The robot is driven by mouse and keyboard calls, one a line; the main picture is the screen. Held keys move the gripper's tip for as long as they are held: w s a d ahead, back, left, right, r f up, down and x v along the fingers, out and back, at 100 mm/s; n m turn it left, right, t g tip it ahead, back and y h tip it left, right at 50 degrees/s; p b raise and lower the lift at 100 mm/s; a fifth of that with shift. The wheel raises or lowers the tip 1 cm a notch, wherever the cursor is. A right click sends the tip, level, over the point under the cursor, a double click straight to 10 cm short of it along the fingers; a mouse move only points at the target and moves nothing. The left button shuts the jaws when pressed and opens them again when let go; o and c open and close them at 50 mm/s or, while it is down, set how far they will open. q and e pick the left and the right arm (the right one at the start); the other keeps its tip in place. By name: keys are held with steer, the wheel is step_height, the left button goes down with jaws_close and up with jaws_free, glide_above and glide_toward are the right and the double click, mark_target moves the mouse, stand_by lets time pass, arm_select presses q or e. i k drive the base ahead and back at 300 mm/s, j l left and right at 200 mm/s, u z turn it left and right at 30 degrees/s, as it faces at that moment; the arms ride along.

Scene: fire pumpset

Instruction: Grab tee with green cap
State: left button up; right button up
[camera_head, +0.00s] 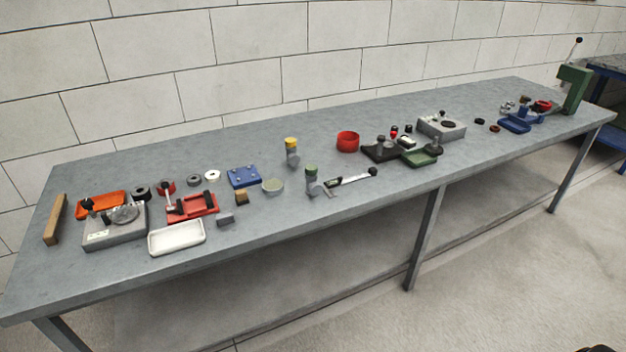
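The tee with the green cap (312,180) stands on the workbench near its front edge, left of the middle table leg. Its body is grey and the dark green cap is on top. A silver and black tool (350,178) lies just to its right, very close to it; I cannot tell whether they touch. A similar grey tee with a yellow cap (292,152) stands behind it and a little to the left. Neither of my grippers can be made out in the head view.
The long grey workbench (250,215) stands along a block wall. Left are a white tray (177,238), a red fixture (192,206), a grey fixture (114,228) and a blue plate (243,177). Right are a red ring (348,141) and a green press (573,88). Floor in front is clear.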

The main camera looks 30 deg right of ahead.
mark_target(313, 189)
steer(key=i+l+u, duration=0.25)
steer(key=l, duration=0.2)
steer(key=l+u, duration=0.2)
steer(key=l, duration=0.2)
steer(key=l+u, duration=0.25)
steer(key=l, duration=0.2)
steer(key=i, duration=0.05)
